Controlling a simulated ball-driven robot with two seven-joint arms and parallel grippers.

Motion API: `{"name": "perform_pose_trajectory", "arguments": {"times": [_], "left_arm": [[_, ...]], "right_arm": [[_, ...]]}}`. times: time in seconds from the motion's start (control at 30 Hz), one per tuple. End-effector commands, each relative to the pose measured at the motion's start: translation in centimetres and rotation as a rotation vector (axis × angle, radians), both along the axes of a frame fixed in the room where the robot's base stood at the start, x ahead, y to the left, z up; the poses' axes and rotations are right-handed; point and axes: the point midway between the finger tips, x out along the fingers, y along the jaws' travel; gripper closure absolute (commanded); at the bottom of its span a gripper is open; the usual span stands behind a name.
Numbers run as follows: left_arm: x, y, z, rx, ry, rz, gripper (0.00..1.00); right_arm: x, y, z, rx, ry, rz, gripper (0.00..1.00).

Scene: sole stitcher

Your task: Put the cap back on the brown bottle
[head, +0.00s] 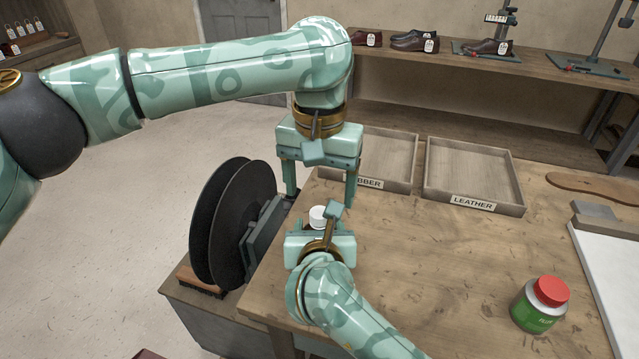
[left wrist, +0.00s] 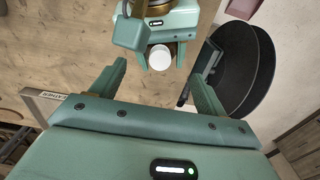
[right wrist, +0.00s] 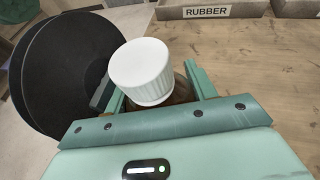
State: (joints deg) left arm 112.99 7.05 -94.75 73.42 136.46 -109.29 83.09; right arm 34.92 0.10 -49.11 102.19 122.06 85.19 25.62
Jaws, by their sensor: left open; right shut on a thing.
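The white ribbed cap (right wrist: 142,70) sits on top of the brown bottle (right wrist: 183,90) in the right wrist view; I cannot tell whether it is screwed tight. Most of the bottle is hidden below the cap and by my gripper. My right gripper (right wrist: 153,88) is shut on the bottle, one finger on each side. In the head view the cap (head: 318,214) shows just beyond my right gripper's body. My left gripper (head: 320,192) is open and points down above the cap, one finger to each side. In the left wrist view the cap (left wrist: 159,58) lies between its spread fingers, apart from both.
Black discs (head: 232,222) stand close at the left of the table. Trays marked RUBBER (head: 385,185) and LEATHER (head: 480,203) lie behind on the table (head: 430,270). A green jar with a red lid (head: 540,312) stands at the right. The table's middle is clear.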

Motion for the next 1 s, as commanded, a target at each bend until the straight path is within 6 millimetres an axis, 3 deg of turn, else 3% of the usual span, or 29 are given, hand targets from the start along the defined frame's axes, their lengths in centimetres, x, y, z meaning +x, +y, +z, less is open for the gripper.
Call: {"name": "perform_pose_trajectory", "arguments": {"times": [0.17,0.63,0.8,1.0], "left_arm": [[0.1,0.0,1.5,0.000,-0.003,0.001,0.25],[0.1,0.0,10.5,0.000,-0.002,0.001,0.25],[0.1,0.0,11.8,0.001,-0.001,0.000,0.25],[0.1,0.0,12.0,0.001,0.000,0.000,0.25]], "right_arm": [[0.0,0.0,0.0,0.000,0.000,0.000,1.00],[0.0,0.0,0.0,0.000,0.000,0.000,1.00],[0.0,0.0,0.0,0.000,-0.001,0.000,1.00],[0.0,0.0,0.0,0.000,-0.001,0.000,1.00]]}}
